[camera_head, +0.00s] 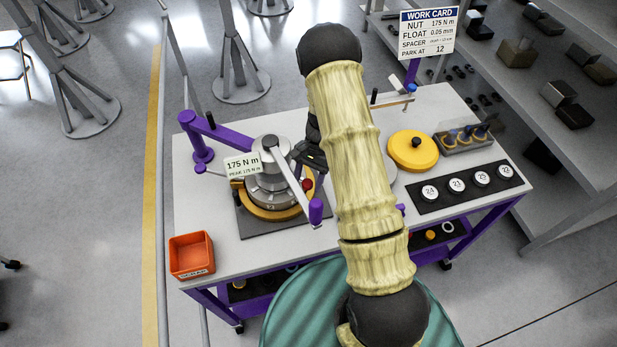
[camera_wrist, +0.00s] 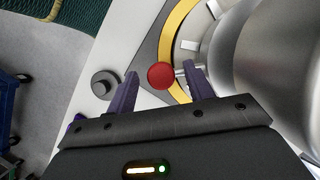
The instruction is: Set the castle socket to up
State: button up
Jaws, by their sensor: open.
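The silver stepped tool assembly (camera_head: 272,188), where the castle socket seems to be, stands upright on a gold ring (camera_head: 265,211) over a dark plate; I cannot single out the socket itself. A silver lever with a purple grip (camera_head: 316,210) slants across it. A red ball knob (camera_head: 308,184) sits at its right side. In the wrist view the red knob (camera_wrist: 161,75) shows on a short stem between my fingertips, beside the gold ring (camera_wrist: 178,35). My gripper (camera_wrist: 161,70) is open; no contact is visible. In the head view my gripper (camera_head: 308,155) is partly hidden by my arm.
A tag (camera_head: 243,166) reads 175 N m. A purple jointed arm (camera_head: 215,130) stands behind the tool. An orange bin (camera_head: 191,256) is front left. A yellow disc (camera_head: 412,151) and a black strip of numbered discs (camera_head: 464,188) lie right. The front left tabletop is mostly clear.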

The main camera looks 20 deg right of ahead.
grip_shut()
jog(key=shift+w+r+p, duration=0.1)
jog(key=shift+r+p, duration=0.6)
jog(key=shift+r, duration=1.25)
jog(key=shift+w, duration=0.1)
jog(key=shift+c, duration=2)
grip_release()
jog(key=o, duration=0.4)
jog(key=shift+f, duration=0.1)
jog(key=shift+r+p, duration=0.4)
jog(key=shift+r, duration=0.15)
jog(key=p+v, duration=0.4)
jog(key=v, duration=0.3)
jog(key=shift+d, duration=0.25)
